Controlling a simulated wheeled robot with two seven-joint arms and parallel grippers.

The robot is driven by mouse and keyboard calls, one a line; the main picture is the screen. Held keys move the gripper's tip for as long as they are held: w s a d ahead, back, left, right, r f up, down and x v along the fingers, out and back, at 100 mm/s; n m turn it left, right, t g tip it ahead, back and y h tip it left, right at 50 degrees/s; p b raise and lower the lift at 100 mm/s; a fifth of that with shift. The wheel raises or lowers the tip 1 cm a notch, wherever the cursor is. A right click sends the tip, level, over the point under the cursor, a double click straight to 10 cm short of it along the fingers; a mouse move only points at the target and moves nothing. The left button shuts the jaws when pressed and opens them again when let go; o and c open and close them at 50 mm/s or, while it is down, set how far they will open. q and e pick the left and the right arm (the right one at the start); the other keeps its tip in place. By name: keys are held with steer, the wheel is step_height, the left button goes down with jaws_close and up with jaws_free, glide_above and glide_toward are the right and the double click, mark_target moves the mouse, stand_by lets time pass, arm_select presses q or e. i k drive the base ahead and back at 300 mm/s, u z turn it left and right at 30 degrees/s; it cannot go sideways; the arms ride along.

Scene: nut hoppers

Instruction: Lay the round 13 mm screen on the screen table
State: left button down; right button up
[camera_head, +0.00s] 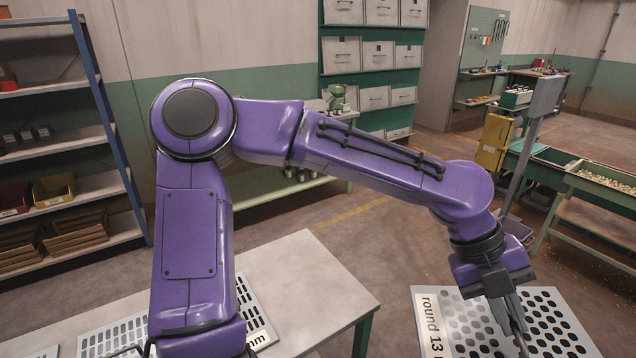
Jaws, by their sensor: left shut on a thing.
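The round 13 mm screen (455,312) is a pale metal plate with rows of round dark holes and a label reading "round 13" at its left edge. It shows at the lower right of the head view and its near part is cut off by the frame. My left gripper (513,322) points down over it and is shut on it, seemingly by a thin dark handle. No table shows under the screen. A pale table (325,285) stands to its left, with a gap of floor between; I cannot tell whether it is the screen table. My right gripper is out of view.
Slotted screens (105,338) lie on the pale table, partly hidden behind my left arm. The table's right part is bare. A green bench (600,205) with a tray of nuts stands at the right, and shelves (70,140) at the left. Floor is open between them.

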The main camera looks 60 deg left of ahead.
mark_target(303, 282)
steer(key=u, duration=0.15)
steer(key=i, duration=2.55)
steer(key=u, duration=2.45)
steer(key=i, duration=2.75)
steer(key=u, duration=2.75)
steer(key=i, duration=0.5)
steer(key=u, duration=0.55)
